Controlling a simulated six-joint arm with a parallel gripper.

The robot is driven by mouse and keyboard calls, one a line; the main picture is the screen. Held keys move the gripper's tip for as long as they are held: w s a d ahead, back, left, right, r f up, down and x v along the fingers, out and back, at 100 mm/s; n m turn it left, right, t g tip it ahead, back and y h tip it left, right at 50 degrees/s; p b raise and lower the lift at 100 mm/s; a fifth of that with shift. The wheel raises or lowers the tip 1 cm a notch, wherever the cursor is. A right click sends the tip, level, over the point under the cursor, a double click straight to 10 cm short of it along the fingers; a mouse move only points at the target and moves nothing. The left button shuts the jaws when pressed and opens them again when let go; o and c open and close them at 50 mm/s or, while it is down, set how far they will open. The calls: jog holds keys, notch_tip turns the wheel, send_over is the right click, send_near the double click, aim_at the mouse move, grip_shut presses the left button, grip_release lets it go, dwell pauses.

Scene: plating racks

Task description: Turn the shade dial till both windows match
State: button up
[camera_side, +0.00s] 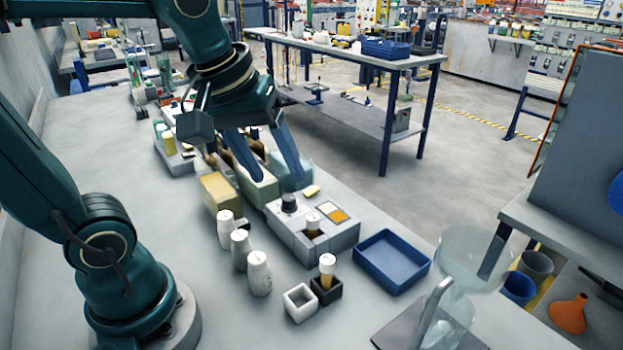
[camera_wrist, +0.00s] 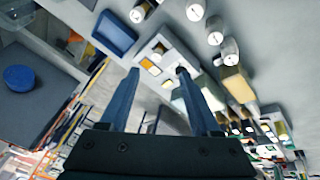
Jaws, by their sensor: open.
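The grey tester box (camera_side: 345,238) stands on the bench, with a black dial (camera_side: 289,203) on its top left. A white-capped vial (camera_side: 313,223) stands in the box's front recess. My gripper (camera_side: 278,181) is open and empty, its blue fingers above and behind the dial, apart from it. In the wrist view my gripper (camera_wrist: 157,70) has the box (camera_wrist: 178,47) beyond its fingertips; the dial is not clear there.
White-capped bottles (camera_side: 240,248) stand in front of the box at left. A vial in a black cup (camera_side: 327,290) and an empty white cup (camera_side: 300,302) are in front. A blue tray (camera_side: 390,262) and glass funnel (camera_side: 470,270) are at right. A tan block (camera_side: 218,192) is left.

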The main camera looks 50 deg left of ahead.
jog(key=w+a+f+n+g, duration=0.3)
jog(key=w+a+n, duration=0.2)
jog(key=w+a, duration=0.15)
jog(key=n+g, duration=0.1)
jog(key=n, duration=0.1)
send_over(289, 198)
notch_tip(289, 198, down, 6)
jog(key=shift+r, duration=0.1)
jog(key=shift+f, duration=2.4)
grip_shut()
